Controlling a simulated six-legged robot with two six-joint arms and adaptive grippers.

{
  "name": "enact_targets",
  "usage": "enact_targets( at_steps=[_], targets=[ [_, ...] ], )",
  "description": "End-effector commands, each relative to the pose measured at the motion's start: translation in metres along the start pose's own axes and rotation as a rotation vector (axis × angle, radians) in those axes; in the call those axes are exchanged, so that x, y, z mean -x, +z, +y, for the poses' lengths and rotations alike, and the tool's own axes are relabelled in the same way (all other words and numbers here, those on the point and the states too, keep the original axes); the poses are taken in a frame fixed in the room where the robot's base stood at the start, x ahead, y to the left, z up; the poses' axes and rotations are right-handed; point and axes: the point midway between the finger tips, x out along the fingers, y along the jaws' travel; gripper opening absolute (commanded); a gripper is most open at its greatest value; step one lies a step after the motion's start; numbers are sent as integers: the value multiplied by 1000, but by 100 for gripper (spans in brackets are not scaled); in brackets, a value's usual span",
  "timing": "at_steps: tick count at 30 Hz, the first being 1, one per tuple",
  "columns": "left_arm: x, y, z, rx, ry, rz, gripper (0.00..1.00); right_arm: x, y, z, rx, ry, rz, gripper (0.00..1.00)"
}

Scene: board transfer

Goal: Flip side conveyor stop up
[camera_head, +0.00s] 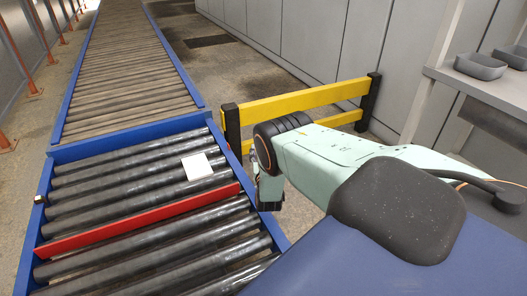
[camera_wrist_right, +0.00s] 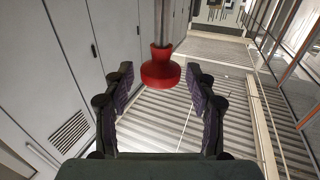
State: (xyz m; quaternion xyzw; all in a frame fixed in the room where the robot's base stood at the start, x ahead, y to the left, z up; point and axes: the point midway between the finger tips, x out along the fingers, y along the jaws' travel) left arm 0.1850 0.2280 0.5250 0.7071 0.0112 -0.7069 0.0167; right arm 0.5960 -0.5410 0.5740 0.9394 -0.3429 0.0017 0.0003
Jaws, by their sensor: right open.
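A long red bar (camera_head: 140,222), which looks like the conveyor stop, lies across the rollers of the blue-framed conveyor (camera_head: 222,137). I cannot tell whether it is raised or lowered. A red knob (camera_wrist_right: 161,72) on a grey rod shows in the right wrist view, between the two fingers of my right gripper (camera_wrist_right: 160,84). The fingers are open, with a gap on each side of the knob. In the head view my right gripper (camera_head: 270,192) hangs beside the conveyor's right edge, near the bar's right end; the knob is hidden there. My left gripper is not in view.
A small white board (camera_head: 197,166) lies on the rollers just beyond the red bar. A yellow barrier (camera_head: 305,102) with black posts stands behind my right arm. A shelf with grey trays (camera_head: 480,66) is at the right. Another roller conveyor (camera_head: 130,65) runs on ahead.

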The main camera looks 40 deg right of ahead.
Motion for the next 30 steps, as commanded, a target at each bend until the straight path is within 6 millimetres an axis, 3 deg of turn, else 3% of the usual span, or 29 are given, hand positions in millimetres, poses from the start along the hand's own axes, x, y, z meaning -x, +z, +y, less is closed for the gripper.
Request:
enact_targets(
  at_steps=[11, 30],
  targets=[
    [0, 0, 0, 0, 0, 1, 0, 6, 2, -1, 1, 0, -4, 57],
    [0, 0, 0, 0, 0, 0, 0, 102, 2, -1, 0, 0, -5, 57]
  ],
)
